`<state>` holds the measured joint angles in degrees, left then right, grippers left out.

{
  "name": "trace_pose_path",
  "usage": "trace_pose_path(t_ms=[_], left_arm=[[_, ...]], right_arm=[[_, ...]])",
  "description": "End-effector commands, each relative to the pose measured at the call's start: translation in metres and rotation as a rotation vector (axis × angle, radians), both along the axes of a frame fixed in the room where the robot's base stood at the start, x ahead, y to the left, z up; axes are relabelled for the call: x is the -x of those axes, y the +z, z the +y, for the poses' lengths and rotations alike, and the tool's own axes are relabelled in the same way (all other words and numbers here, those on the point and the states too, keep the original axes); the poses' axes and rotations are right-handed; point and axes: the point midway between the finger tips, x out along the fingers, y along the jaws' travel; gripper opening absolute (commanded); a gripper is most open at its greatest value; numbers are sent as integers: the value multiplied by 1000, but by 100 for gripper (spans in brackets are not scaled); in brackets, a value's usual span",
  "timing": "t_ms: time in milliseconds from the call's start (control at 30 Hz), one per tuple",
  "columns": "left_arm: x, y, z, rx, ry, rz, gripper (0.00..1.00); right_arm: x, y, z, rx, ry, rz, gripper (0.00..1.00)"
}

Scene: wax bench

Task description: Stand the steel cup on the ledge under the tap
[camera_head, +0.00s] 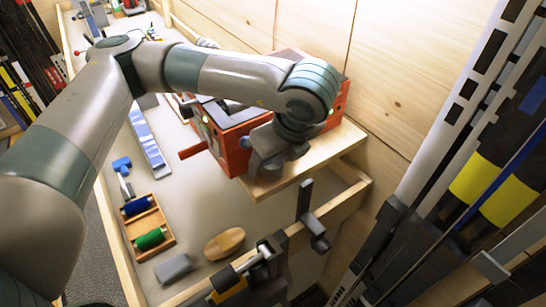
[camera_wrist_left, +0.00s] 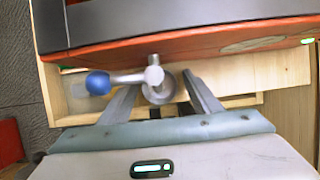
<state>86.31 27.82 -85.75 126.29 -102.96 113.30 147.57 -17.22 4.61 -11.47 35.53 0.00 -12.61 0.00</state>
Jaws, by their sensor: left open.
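The wooden ledge (camera_head: 325,153) sticks out in front of the red wax machine (camera_head: 225,145). In the left wrist view the tap (camera_wrist_left: 153,75) shows on the machine's front, with a blue ball on its lever (camera_wrist_left: 97,83). A round steel rim, which looks like the steel cup (camera_wrist_left: 163,92), shows just below the tap, between my fingers. My left gripper (camera_head: 265,170) is over the ledge; in the wrist view (camera_wrist_left: 161,88) its fingers are open, one on each side of the cup. Whether they touch it, I cannot tell. My arm and hand hide the cup in the head view.
A wooden tray (camera_head: 168,238) with blue and green rollers stands on the bench. A grey block (camera_head: 174,268) and an oval wooden piece (camera_head: 224,243) lie near its front edge. Dark clamps (camera_head: 312,228) stand at that edge. A wooden wall is behind.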

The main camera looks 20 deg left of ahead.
Motion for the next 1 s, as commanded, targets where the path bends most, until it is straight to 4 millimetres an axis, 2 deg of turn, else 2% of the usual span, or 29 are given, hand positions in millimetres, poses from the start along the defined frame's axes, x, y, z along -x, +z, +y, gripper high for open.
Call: trace_pose_path(t_ms=[200, 267, 1000], left_arm=[[0, 4, 0, 0, 0, 0, 58], [0, 5, -2, 1, 0, -3, 58], [23, 96, -32, 1, -1, -6, 58]], right_arm=[[0, 6, 0, 0, 0, 0, 31], [0, 0, -1, 1, 0, 0, 31], [0, -43, 0, 1, 0, 0, 31]])
